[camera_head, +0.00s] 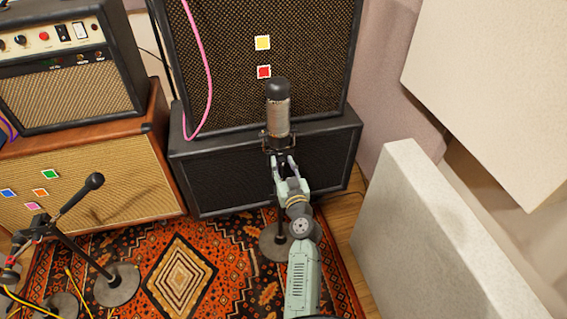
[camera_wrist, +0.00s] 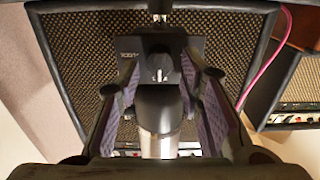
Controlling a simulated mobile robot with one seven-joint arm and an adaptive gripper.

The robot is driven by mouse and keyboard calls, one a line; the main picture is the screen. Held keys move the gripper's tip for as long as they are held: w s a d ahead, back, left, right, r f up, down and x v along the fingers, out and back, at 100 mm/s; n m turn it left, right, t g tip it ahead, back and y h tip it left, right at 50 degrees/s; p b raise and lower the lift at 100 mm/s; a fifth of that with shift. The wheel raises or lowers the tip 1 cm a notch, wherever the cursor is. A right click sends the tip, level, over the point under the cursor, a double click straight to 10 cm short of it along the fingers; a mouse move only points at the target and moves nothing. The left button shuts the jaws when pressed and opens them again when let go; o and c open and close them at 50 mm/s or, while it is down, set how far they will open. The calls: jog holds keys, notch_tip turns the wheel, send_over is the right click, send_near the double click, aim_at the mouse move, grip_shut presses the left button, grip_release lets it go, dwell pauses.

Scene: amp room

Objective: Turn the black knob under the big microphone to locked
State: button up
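The big microphone (camera_head: 278,112) stands upright on its stand in front of a large speaker cabinet, with a black top and a silvery body. It also shows in the wrist view (camera_wrist: 160,130), where the picture is upside down. A black knob (camera_wrist: 159,66) with a pale mark sits on a dark plate (camera_wrist: 185,45) with small white lettering, too small to read surely. My gripper (camera_head: 285,160) is just below the microphone. In the wrist view its fingers (camera_wrist: 159,78) are open on either side of the knob, with gaps visible. In the head view the knob is hidden.
A pale panel (camera_head: 415,225) stands close to the right of my arm. A small microphone on a stand (camera_head: 75,205) is at the left. A pink cable (camera_head: 207,75) hangs along the speaker cabinet (camera_head: 325,45). The patterned rug (camera_head: 180,275) has free room between the stands.

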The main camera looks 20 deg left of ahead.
grip_shut()
dwell(0.5)
jog(key=m, duration=0.2)
jog(key=m+b, duration=0.1)
jog(key=m, duration=0.1)
jog(key=shift+w+d+f+m+b, duration=0.1)
jog(key=shift+w+d+m+b, duration=0.1)
jog(key=shift+m+b, duration=0.15)
jog(key=shift+w+d+f+m+p, duration=0.1)
jog(key=shift+m+p, duration=0.05)
jog(key=shift+m, duration=2.05)
jog(key=shift+s+d+f+m+p, duration=0.1)
jog(key=shift+f+m+p, duration=0.05)
jog(key=shift+m, duration=2)
jog(key=shift+w+d+f+m+p, duration=0.1)
jog(key=shift+m+p, duration=0.05)
jog(key=shift+m, duration=2.05)
